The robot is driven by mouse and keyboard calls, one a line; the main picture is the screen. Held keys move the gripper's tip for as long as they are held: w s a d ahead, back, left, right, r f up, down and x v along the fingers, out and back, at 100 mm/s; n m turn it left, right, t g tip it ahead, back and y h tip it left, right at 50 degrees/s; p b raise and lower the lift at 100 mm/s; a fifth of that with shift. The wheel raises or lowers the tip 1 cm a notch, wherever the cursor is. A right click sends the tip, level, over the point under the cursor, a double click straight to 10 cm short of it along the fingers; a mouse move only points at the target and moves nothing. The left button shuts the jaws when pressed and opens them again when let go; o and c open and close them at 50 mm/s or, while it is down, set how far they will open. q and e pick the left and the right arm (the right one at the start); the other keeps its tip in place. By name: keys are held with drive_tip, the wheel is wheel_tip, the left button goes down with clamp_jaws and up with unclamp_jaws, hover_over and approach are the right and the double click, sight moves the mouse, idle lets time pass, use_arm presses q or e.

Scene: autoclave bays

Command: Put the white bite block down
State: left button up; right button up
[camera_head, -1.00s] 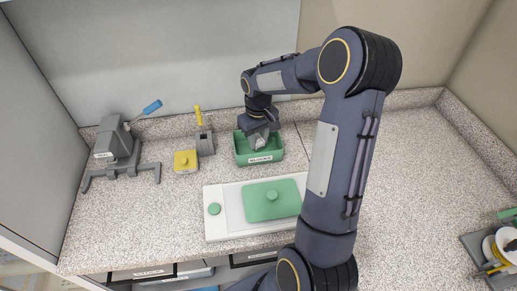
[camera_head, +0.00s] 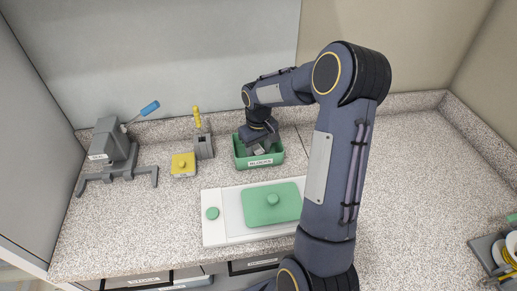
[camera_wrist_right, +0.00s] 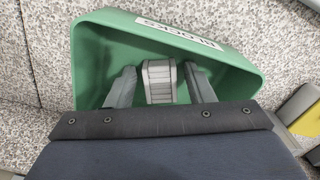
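The white bite block (camera_wrist_right: 159,81) is a pale, ribbed block inside the green bin labelled BLOCKS. My right gripper (camera_wrist_right: 159,72) reaches down into the bin, with one finger on each side of the block. Narrow gaps show between the fingers and the block, so the gripper looks open around it. The green bin (camera_head: 240,152) stands at the back of the counter in the head view, under my right gripper (camera_head: 259,148). The block is small and partly hidden there. My left gripper is not in view.
A white tray (camera_head: 212,231) with a green lidded piece (camera_head: 258,211) lies in front of the bin. A yellow knobbed block (camera_head: 183,169), a grey holder (camera_head: 203,147) and a grey lever device (camera_head: 111,154) stand to the left. The counter right of my arm is mostly clear.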

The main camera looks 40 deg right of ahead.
wheel_tip(320, 180, up, 10)
drive_tip(key=p, duration=0.7)
wheel_tip(320, 180, up, 7)
drive_tip(key=t, duration=0.1)
hover_over(259, 150)
drive_tip(key=s+a, duration=0.4)
drive_tip(key=s+a+r+t+y, duration=0.1)
drive_tip(key=s+a, duration=0.4)
drive_tip(key=s, duration=0.1)
drive_tip(key=s+a+r+t+y, duration=0.1)
drive_tip(key=s+a+t, duration=0.1)
drive_tip(key=s+a, duration=0.2)
drive_tip(key=s+a+r+t+y, duration=0.1)
drive_tip(key=s+a, duration=0.4)
drive_tip(key=s, duration=0.2)
drive_tip(key=shift+s+a+r+t+y, duration=0.2)
drive_tip(key=shift+s+a+t+y, duration=0.1)
drive_tip(key=shift+a+y, duration=0.1)
drive_tip(key=shift+m, duration=0.3)
